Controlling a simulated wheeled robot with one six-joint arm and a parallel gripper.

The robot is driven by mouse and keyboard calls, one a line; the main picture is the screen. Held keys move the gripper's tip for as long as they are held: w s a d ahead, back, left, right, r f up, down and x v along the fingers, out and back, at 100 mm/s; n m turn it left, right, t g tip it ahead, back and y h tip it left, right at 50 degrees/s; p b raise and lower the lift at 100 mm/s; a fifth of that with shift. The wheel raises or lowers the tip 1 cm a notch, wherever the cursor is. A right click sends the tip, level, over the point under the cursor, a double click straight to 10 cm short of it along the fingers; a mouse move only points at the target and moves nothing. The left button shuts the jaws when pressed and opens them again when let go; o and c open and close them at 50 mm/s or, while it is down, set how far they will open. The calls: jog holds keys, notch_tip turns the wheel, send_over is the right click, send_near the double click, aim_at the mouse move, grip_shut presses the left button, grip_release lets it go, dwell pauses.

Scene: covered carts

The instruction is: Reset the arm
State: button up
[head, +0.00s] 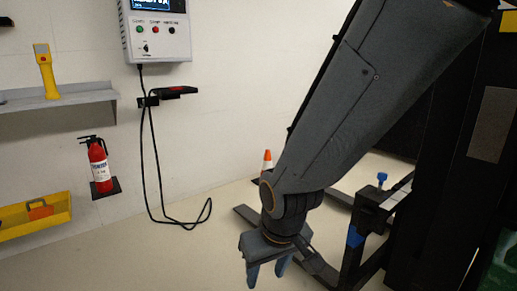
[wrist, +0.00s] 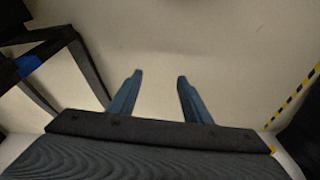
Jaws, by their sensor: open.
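My arm reaches down from the upper right in the head view, and my gripper (head: 264,278) hangs at its lower end, pointing at the floor. In the wrist view my gripper (wrist: 158,78) shows two blue fingers set apart with nothing between them. Beyond the fingers is bare, pale floor. Part of the area behind my arm is hidden in the head view.
A black frame (head: 352,254) with blue parts stands close to the right of my gripper. An orange cone (head: 267,160) is behind my arm. A fire extinguisher (head: 97,163), shelf (head: 62,106), yellow tray (head: 36,221) and control box (head: 157,32) line the left wall. Floor at lower left is clear.

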jog(key=s+a+r+n+g, duration=0.1)
jog(key=s+r+g, duration=0.15)
jog(key=s, duration=0.95)
jog(key=d+r+m+p, duration=0.3)
jog(key=d+r+p, duration=0.6)
jog(key=r+p, duration=0.2)
jog(key=d+r+m+h+p, duration=0.1)
jog(key=d+r+m+p, duration=0.2)
jog(key=d+r+p, duration=0.6)
notch_tip(320, 180, up, 3)
jog(key=p, duration=0.6)
jog(key=shift+d+r+p, duration=0.2)
jog(key=shift+d+p, duration=0.1)
jog(key=shift+p, duration=0.05)
